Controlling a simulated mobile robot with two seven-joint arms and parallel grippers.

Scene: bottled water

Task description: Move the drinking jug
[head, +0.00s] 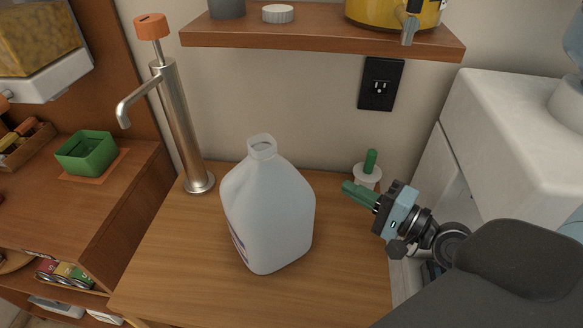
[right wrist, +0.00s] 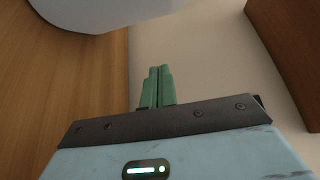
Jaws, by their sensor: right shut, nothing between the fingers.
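The drinking jug (head: 270,215) is a translucent white, capless plastic jug standing upright on the wooden counter (head: 165,265) in the head view. Part of a pale rounded shape, likely the jug (right wrist: 95,12), shows at the top left of the right wrist view. My right gripper (head: 347,188) has green fingers and is to the right of the jug, apart from it. Its fingers (right wrist: 157,85) are together with nothing between them. My left gripper is not in view.
A metal pump tap (head: 178,125) stands left behind the jug. A white holder with a green handle (head: 370,162) is behind my right gripper. A wooden shelf (head: 320,39) hangs above. A white dispenser (head: 520,115) stands at right. The counter front is clear.

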